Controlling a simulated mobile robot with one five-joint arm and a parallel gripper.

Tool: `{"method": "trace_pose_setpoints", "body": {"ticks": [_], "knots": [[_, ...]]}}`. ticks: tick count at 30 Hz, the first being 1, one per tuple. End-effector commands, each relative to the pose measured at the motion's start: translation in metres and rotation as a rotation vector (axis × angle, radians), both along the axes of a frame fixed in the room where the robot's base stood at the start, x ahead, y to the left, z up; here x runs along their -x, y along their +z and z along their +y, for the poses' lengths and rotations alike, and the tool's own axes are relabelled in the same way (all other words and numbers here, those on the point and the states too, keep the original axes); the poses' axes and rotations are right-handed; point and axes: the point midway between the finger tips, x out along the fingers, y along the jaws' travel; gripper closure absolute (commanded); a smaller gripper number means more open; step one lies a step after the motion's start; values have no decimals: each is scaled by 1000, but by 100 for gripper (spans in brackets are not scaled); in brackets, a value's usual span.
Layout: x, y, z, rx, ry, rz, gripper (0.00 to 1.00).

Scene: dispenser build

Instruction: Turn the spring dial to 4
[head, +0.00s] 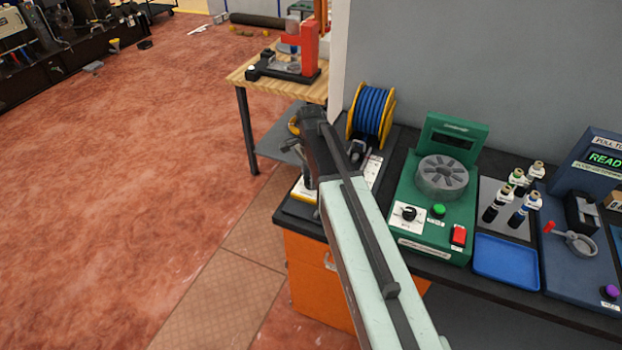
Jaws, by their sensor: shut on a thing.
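My gripper (301,166) is at the left end of the dark bench, beside the blue spool. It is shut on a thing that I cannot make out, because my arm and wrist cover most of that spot. I cannot pick out the spring dial for certain or read its setting. Under and beside my gripper, parts of a device with a white and yellow edge (303,192) show. A white marked plate (373,168) shows to the right of my arm; its print is too small to read.
A blue spool with yellow flanges (371,113) stands behind my wrist. A green machine (433,227) with a black knob (408,214) is to the right, then bottles (508,195) and a blue tray (506,260). A wooden table (262,80) stands behind; open red floor is left.

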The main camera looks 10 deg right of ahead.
Motion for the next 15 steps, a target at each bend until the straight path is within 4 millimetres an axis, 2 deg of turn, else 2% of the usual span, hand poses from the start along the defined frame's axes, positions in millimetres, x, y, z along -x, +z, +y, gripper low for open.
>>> {"method": "trace_pose_setpoints", "body": {"ticks": [7,8,9,10,15], "knots": [[3,-1,-2,5,-2,8,100],[3,-1,-2,5,-2,8,61],[3,-1,-2,4,-2,8,50],[3,-1,-2,4,-2,7,44],[2,0,-1,3,-1,4,44]]}}
